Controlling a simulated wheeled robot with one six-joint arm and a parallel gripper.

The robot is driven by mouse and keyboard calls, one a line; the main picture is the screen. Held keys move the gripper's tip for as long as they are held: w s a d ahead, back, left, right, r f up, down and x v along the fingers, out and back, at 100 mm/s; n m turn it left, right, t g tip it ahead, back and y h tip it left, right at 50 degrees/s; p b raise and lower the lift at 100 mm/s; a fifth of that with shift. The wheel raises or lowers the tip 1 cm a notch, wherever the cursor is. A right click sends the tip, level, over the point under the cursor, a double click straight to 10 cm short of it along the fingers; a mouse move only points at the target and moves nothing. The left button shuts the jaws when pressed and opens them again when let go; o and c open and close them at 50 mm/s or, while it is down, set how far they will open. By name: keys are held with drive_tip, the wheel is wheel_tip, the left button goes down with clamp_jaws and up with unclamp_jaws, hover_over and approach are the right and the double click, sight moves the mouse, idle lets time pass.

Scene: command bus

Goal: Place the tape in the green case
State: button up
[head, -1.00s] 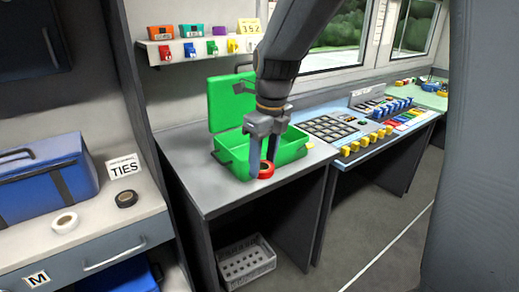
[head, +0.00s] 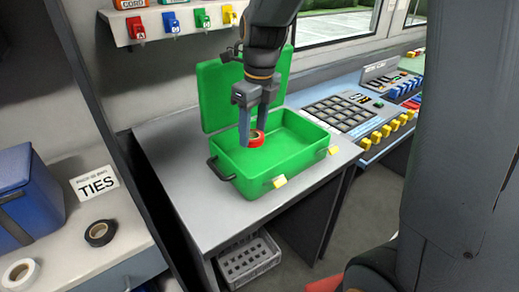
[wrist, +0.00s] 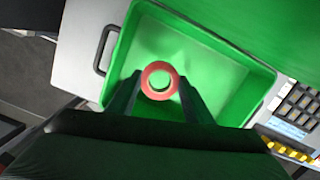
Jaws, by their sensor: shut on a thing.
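The red tape roll (head: 257,138) is held between the fingertips of my gripper (head: 253,135). It also shows in the wrist view (wrist: 160,79), with the fingers of my gripper (wrist: 160,90) on either side of it. The green case (head: 222,166) stands open on the grey table, its lid raised at the back. In both current views the tape is over the open case, inside the outline of its rim (wrist: 245,105). I cannot tell how far the tape is above the case floor. The case looks empty.
A control desk (head: 375,110) with buttons adjoins the grey table (head: 170,150) on the right. On the left counter are a black roll (head: 101,233), a white roll (head: 20,275), a TIES sign (head: 94,183) and a blue bag (head: 28,198). A crate (head: 248,260) sits below.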

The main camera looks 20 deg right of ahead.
sight(253, 164)
wheel_tip(253, 164, down, 8)
drive_tip(key=shift+d+f+p, duration=0.1)
drive_tip(key=shift+f+p, duration=0.05)
drive_tip(key=shift+p, duration=0.4)
drive_tip(key=shift+s+f, duration=0.1)
drive_tip(key=o, duration=1)
drive_tip(key=r, duration=0.8)
drive_tip(key=s+d+r+b, duration=0.1)
drive_tip(key=r, duration=0.3)
drive_tip(key=shift+r, duration=0.1)
